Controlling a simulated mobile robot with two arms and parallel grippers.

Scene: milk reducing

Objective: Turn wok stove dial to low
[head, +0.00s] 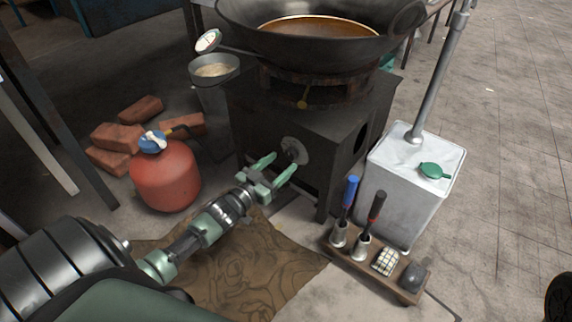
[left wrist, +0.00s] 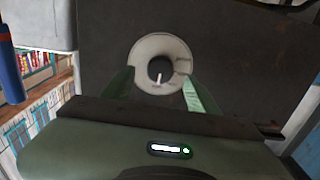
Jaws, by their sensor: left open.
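The wok stove (head: 325,140) is a dark metal box with a large wok (head: 320,45) on top. Its round dial (head: 293,151) is on the front face. In the left wrist view the dial (left wrist: 159,68) has a dark knob with a light mark at its lower edge, on a pale plate. My left gripper (head: 277,168) is open and empty, its green fingers pointing at the dial from just in front. In the left wrist view the fingers (left wrist: 160,92) lie on either side of the dial's lower part. I cannot tell whether they touch it. My right gripper is not in view.
A red gas cylinder (head: 165,180) and several bricks (head: 140,109) stand left of the stove. A white metal box (head: 400,195) stands right, behind a wooden rack (head: 348,262) with tools. A brown mat (head: 245,270) lies below my left arm.

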